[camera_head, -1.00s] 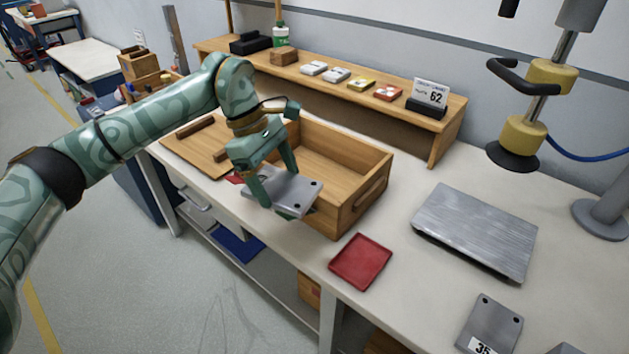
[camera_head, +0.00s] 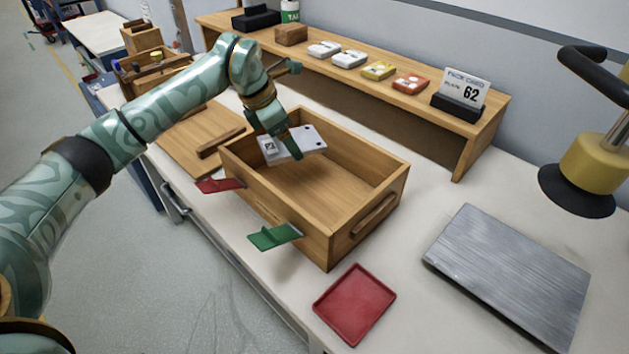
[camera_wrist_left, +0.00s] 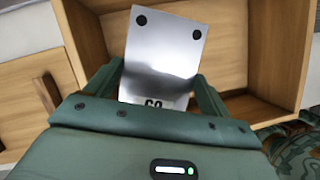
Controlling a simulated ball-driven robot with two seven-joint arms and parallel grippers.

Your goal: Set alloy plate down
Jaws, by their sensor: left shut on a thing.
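My left gripper (camera_head: 283,143) is shut on the alloy plate (camera_head: 300,146), a grey metal plate with dark holes. It holds the plate over the left part of the open wooden box (camera_head: 365,218). In the left wrist view the plate (camera_wrist_left: 160,45) sits between the fingers of the gripper (camera_wrist_left: 157,75). A partly hidden number shows at its near end, and the box interior (camera_wrist_left: 232,35) lies behind it. I cannot tell how high the plate is above the box floor. My right gripper is not in view.
A red tab (camera_head: 219,185) and a green tab (camera_head: 274,236) stick out at the box's front. A red tray (camera_head: 355,303) and a thick metal slab (camera_head: 510,275) lie to the right.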

